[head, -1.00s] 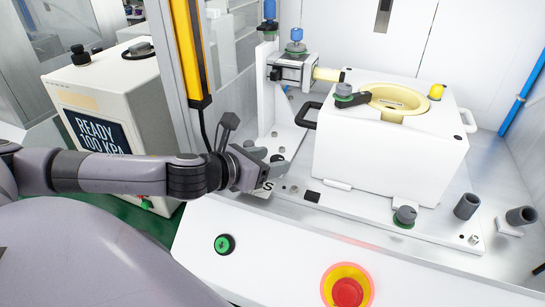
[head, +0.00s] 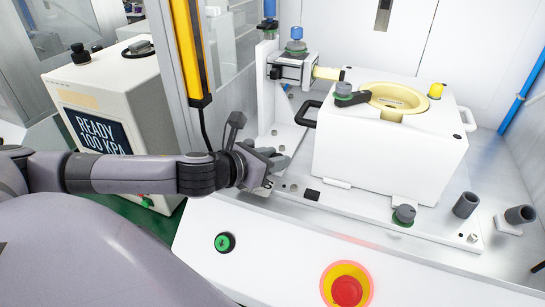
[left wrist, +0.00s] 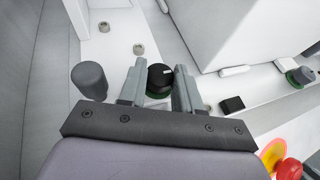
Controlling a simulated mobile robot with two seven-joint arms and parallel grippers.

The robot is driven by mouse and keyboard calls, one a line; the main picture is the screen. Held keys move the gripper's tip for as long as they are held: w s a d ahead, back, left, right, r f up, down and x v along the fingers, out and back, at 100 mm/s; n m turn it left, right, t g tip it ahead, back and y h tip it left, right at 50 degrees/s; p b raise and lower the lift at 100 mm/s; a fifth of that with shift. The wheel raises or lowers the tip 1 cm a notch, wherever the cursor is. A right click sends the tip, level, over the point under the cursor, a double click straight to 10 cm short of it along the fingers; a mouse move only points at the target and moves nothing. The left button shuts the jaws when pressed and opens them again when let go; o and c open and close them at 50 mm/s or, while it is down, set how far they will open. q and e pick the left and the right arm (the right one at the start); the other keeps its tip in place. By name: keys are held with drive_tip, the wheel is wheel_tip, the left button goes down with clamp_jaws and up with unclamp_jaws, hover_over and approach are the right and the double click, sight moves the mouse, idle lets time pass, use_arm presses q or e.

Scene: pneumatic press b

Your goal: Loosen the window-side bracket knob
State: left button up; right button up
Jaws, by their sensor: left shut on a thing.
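My left gripper (head: 272,160) is at the left front of the metal base plate, near the foot of the white upright bracket (head: 267,90). In the left wrist view my left gripper (left wrist: 159,88) is shut on a round black knob (left wrist: 160,76) with a white mark line. One finger is on each side of the knob. In the head view the fingers mostly hide this knob. A second dark knob (head: 404,214) with a green ring stands at the right front of the white housing (head: 380,150). My right gripper is not in view.
A yellow guard post (head: 190,50) stands behind my left arm. A grey peg (left wrist: 90,80) is left of the fingers. The front panel holds a green button (head: 225,242) and a red emergency stop (head: 347,290). Two grey cups (head: 467,205) stand at the right.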

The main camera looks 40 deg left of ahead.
use_arm(q)
drive_tip(key=shift+d+r+n+y+p, duration=0.1)
drive_tip(key=shift+d+n+y+p, duration=0.05)
drive_tip(key=shift+n+y+p, duration=0.6)
drive_tip(key=shift+d+r+n+y+p, duration=0.1)
drive_tip(key=shift+d+n+y+p, duration=0.05)
drive_tip(key=shift+n+y+p, duration=0.6)
drive_tip(key=shift+d+f+n+y+p, duration=0.15)
drive_tip(key=shift+n+y+p, duration=0.15)
drive_tip(key=shift+n+y, duration=0.65)
drive_tip(key=n+g+y, duration=0.1)
drive_tip(key=y, duration=0.1)
drive_tip(key=n+g+y, duration=0.1)
drive_tip(key=n+y, duration=0.1)
drive_tip(key=shift+w+d, duration=0.15)
drive_tip(key=shift+d, duration=0.05)
drive_tip(key=n+g+y, duration=0.4)
drive_tip(key=n, duration=0.1)
drive_tip(key=shift+w+d+f+n+y, duration=0.1)
drive_tip(key=shift+w+d+n+y, duration=0.05)
drive_tip(key=shift+w+n+y, duration=0.15)
drive_tip(key=shift+s+g, duration=0.1)
drive_tip(key=shift+g, duration=0.4)
drive_tip(key=o, duration=1)
drive_tip(key=shift+o, duration=0.2)
drive_tip(key=shift+v, duration=3.55)
